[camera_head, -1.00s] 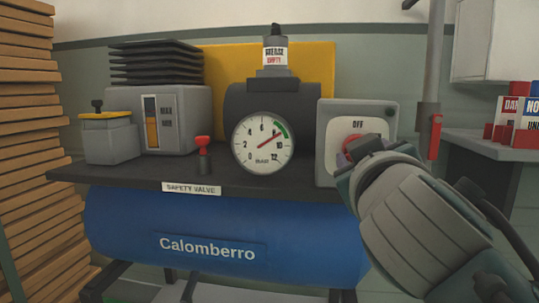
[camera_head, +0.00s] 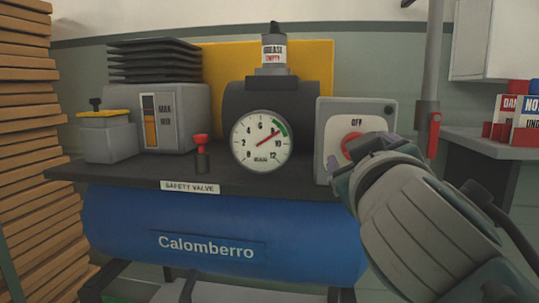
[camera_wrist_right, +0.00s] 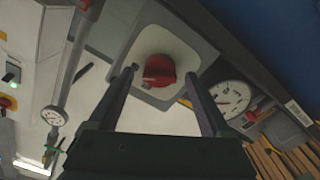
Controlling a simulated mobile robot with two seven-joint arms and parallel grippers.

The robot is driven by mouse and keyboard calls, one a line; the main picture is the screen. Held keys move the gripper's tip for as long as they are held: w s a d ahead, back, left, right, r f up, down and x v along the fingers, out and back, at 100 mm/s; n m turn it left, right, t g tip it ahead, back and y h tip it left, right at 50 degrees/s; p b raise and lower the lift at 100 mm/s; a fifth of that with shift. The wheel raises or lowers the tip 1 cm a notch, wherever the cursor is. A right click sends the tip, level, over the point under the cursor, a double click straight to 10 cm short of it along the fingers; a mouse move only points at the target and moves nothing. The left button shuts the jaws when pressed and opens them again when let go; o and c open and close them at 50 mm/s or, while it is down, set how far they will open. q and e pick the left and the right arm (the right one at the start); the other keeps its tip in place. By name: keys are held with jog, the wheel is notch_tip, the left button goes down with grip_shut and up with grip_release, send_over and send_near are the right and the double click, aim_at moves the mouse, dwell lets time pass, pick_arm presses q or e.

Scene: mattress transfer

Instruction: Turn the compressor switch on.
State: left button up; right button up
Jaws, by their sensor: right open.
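The compressor switch is a grey box (camera_head: 382,108) with a white plate marked OFF at the top and a round red knob (camera_head: 351,145). The knob also shows in the right wrist view (camera_wrist_right: 160,68). My right gripper (camera_wrist_right: 160,76) is open, with one finger on each side of the knob in that view. Its fingers appear apart from the knob, with nothing between them; the exact gap is hard to judge. In the head view my right gripper (camera_head: 362,165) comes from the lower right and covers the lower right of the switch plate. My left gripper is not in view.
Left of the switch are a pressure gauge (camera_head: 262,141), needle near 9, and a red-topped safety valve (camera_head: 201,146). The blue Calomberro tank (camera_head: 140,235) lies below. A vertical pipe (camera_head: 431,70) and a side table (camera_head: 480,140) stand at right.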

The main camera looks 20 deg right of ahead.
jog(key=v, duration=0.9)
jog(key=shift+b, duration=0.3)
jog(key=s+a+r+n+g+y+p, duration=0.3)
jog(key=s+r+g+y+p, duration=1.05)
jog(key=p, duration=2.25)
jog(key=s+r+t+h+p, duration=0.1)
jog(key=s+r+h+p, duration=0.1)
jog(key=r+p, duration=1.5)
jog(key=s+a+r+h+p, duration=0.1)
jog(key=s+r+h+p, duration=0.1)
jog(key=r+p, duration=1.6)
jog(key=shift+s+a+r+m+t, duration=0.2)
jog(key=shift+a+r+m+t, duration=0.15)
jog(key=shift+r, duration=0.6)
